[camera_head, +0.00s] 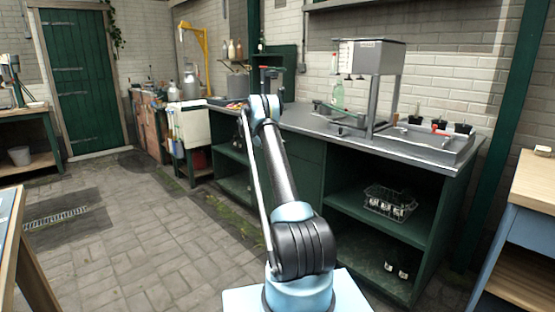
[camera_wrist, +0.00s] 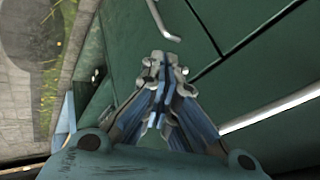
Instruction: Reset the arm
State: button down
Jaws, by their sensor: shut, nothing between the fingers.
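My arm rises in the middle of the head view and reaches forward toward the green counter (camera_head: 300,150). In the head view the end of the arm is small and the fingers cannot be made out there. In the wrist view my gripper (camera_wrist: 163,62) has its two fingers together, with nothing held between them. Behind the fingers in the wrist view are the dark green cabinet fronts (camera_wrist: 240,25) with a pale handle (camera_wrist: 160,18).
A metal machine (camera_head: 370,60) and a sink tray (camera_head: 430,140) with dark-handled items stand on the counter. A wire basket (camera_head: 388,203) sits on the shelf below. A wooden table (camera_head: 535,190) is at right. The paved floor (camera_head: 140,235) at left is clear.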

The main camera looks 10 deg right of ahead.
jog(key=s+a+r+n+y, duration=0.1)
jog(key=s+a+r+n, duration=0.1)
jog(key=s+r, duration=0.35)
jog(key=s+a+r+n, duration=0.2)
jog(key=r, duration=0.7)
jog(key=s+a+r+n+y, duration=0.1)
jog(key=s+r+n, duration=0.25)
jog(key=s, duration=0.75)
jog(key=s+a+r+n+y, duration=0.1)
jog(key=s+r+n, duration=0.25)
jog(key=s, duration=0.65)
jog(key=s+a+r+n+y, duration=0.1)
jog(key=s+a+r+n, duration=0.2)
jog(key=s, duration=0.8)
jog(key=s+a+f+n+t+y, duration=0.1)
jog(key=s+f+n, duration=0.2)
jog(key=s, duration=0.8)
jog(key=s+a+f+n+y, duration=0.1)
jog(key=s+f+n, duration=0.2)
jog(key=s, duration=0.8)
jog(key=s+a+f+n+y, duration=0.1)
jog(key=s+f+n, duration=0.5)
jog(key=s+f, duration=0.8)
jog(key=shift+s+a+n+t, duration=0.35)
jog(key=shift+s+a, duration=0.4)
jog(key=shift+s, duration=0.45)
jog(key=shift+w, duration=0.1)
